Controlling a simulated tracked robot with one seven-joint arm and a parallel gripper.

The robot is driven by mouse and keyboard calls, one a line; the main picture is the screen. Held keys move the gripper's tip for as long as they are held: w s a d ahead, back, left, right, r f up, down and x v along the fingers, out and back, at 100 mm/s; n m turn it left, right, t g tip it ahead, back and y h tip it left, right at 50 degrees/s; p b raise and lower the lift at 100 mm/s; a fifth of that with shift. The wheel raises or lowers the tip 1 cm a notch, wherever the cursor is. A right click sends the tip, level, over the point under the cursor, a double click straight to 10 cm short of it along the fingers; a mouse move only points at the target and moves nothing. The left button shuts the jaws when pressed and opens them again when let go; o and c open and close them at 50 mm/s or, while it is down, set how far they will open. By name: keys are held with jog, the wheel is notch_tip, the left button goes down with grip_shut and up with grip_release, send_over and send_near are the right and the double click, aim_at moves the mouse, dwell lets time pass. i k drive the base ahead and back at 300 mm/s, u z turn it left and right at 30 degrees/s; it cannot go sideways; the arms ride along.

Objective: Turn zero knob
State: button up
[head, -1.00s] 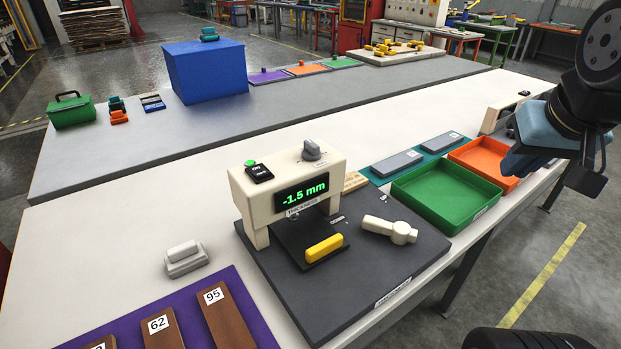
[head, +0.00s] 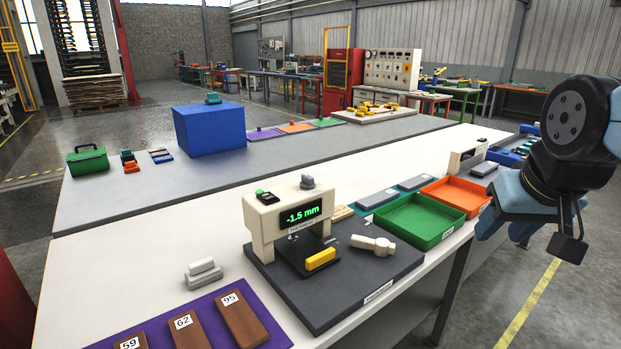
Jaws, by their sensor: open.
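The cream thickness gauge (head: 263,218) stands on a dark base plate (head: 375,280) on the near table. Its display (head: 303,214) reads -1.5 mm in green. A grey knob (head: 307,182) sits on top of the gauge at the right, and a green button (head: 260,192) with a dark label is at the top left. I cannot read which control is marked zero. A yellow block (head: 320,259) and a cream lever (head: 373,244) are at the front of the gauge. My gripper (head: 568,225) is at the right, open and empty, well away from the gauge.
A green tray (head: 440,237) and an orange tray (head: 478,208) lie between the gauge and my gripper. A purple mat (head: 272,331) with numbered brown blocks and a grey-white block (head: 203,279) are at the left. A blue box (head: 210,132) stands on the far table.

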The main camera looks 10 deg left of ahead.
aim_at(308, 184)
jog(key=z, duration=0.3)
jog(key=i, duration=1.15)
jog(key=u, duration=0.4)
